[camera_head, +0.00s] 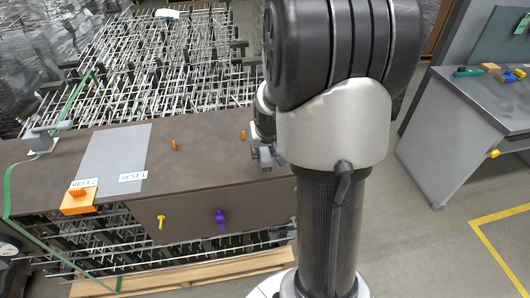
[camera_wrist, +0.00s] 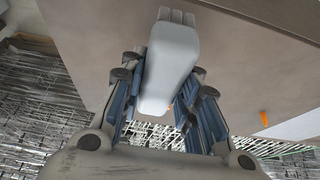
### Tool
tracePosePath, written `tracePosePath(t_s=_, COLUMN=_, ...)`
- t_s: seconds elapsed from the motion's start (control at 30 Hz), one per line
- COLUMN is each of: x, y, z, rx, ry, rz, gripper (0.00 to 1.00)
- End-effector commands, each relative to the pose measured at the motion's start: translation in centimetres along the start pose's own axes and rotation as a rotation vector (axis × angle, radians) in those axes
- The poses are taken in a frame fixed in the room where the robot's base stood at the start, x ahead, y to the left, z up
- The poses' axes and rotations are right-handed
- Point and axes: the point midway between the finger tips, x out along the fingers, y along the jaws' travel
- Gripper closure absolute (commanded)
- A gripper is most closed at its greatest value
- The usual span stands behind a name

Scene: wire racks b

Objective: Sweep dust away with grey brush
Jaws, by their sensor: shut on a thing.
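My gripper (camera_wrist: 163,80) is shut on a light grey object, which looks like the grey brush (camera_wrist: 174,50). The brush passes between the two fingers, and its ribbed end points to the top of the wrist view. In the head view my gripper (camera_head: 257,138) is over the right part of the brown tabletop (camera_head: 205,150), partly hidden by my arm. The brush (camera_head: 265,158) shows there as a small grey piece beside the fingers. I cannot tell whether it touches the tabletop. I cannot make out any dust.
A grey panel (camera_head: 113,160) lies on the tabletop's left part, with a REST 1 label (camera_head: 133,177). An orange block (camera_head: 78,203) sits at the front left corner. Small orange pieces (camera_head: 174,145) stand on the top. Wire racks (camera_head: 165,60) fill the space behind.

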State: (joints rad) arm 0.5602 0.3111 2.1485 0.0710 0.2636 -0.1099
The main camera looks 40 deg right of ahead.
Motion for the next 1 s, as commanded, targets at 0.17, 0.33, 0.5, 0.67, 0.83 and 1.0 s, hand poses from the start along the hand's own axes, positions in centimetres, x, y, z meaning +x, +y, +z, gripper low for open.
tracePosePath(t_s=0.17, x=-1.7, y=-0.1, z=-1.2, rx=-0.003, ry=0.003, rz=-0.001, gripper=0.93)
tracePosePath(t_s=0.33, x=-2.9, y=-0.3, z=-2.1, rx=-0.005, ry=0.002, rz=-0.002, gripper=0.93)
tracePosePath(t_s=0.5, x=-3.6, y=-0.4, z=-2.6, rx=-0.006, ry=0.002, rz=-0.003, gripper=0.93)
tracePosePath(t_s=0.67, x=-3.6, y=-0.4, z=-2.6, rx=-0.006, ry=0.002, rz=-0.003, gripper=0.93)
tracePosePath(t_s=0.83, x=-3.5, y=-0.4, z=-2.6, rx=-0.006, ry=0.002, rz=-0.003, gripper=0.93)
tracePosePath(t_s=1.0, x=-3.5, y=-0.4, z=-2.6, rx=-0.006, ry=0.002, rz=-0.003, gripper=0.93)
